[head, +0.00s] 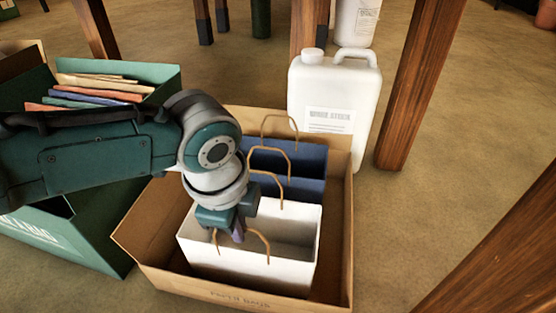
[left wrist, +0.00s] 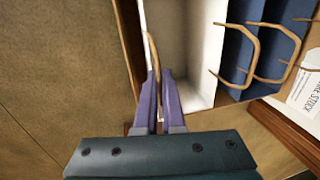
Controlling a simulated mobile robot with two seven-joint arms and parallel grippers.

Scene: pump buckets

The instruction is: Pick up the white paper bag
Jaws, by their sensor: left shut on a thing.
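The white paper bag (head: 228,265) stands upright and open at the near end of a cardboard box. It has two tan looped handles. My left gripper (head: 238,234) comes down from above at the bag's near wall, with its fingers shut on the near handle. In the left wrist view the fingers (left wrist: 160,82) close around that handle beside the open white bag (left wrist: 186,45). The bag is still inside the box. The right gripper is in neither view.
Blue paper bags (head: 292,160) stand behind the white one in the cardboard box (head: 150,240). A white jug (head: 330,95) stands behind the box. A green box (head: 95,240) with folded items is on the left. Wooden legs (head: 415,80) rise around.

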